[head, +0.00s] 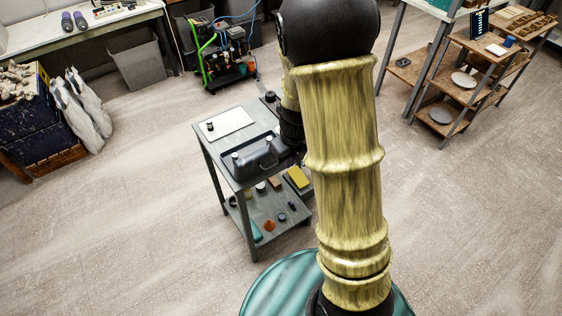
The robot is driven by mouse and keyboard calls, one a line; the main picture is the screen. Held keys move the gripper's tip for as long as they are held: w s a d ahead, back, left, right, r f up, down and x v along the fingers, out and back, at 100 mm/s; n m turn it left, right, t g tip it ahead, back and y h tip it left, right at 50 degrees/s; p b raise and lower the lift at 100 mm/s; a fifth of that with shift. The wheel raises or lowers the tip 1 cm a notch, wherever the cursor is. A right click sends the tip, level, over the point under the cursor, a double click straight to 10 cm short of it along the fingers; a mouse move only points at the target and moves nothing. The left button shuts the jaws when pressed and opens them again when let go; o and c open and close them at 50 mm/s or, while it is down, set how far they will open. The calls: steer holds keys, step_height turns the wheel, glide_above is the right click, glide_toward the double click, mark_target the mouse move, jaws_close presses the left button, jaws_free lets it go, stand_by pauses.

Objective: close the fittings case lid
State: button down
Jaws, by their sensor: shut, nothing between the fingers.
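The fittings case (256,160) is a dark grey box with a black handle on its front side. It sits on the top of a grey metal cart, in a dark shallow tray. It is small in the view, and I cannot tell how far its lid stands open. The black wrist part of my arm shows just right of the case. My forearm stands in front of it, and my gripper and its fingertips are hidden. I cannot see whether they touch the case.
The cart (240,204) also bears a white board (229,123) at its back left, and several small parts lie on its lower shelf. A grey bin (137,58), a green-framed machine (226,55) and wooden shelves (478,85) stand further back. The floor left of the cart is clear.

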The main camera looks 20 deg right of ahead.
steer(key=shift+s+a+f, duration=0.1)
steer(key=shift+f, duration=0.05)
steer(key=w+a+f+p, duration=0.1)
steer(key=w+f, duration=0.3)
steer(key=f, duration=0.4)
steer(key=shift+w+a+p, duration=0.25)
steer(key=shift+w+p, duration=0.05)
steer(key=shift+w, duration=0.05)
steer(key=shift+r, duration=0.2)
stand_by(0.4)
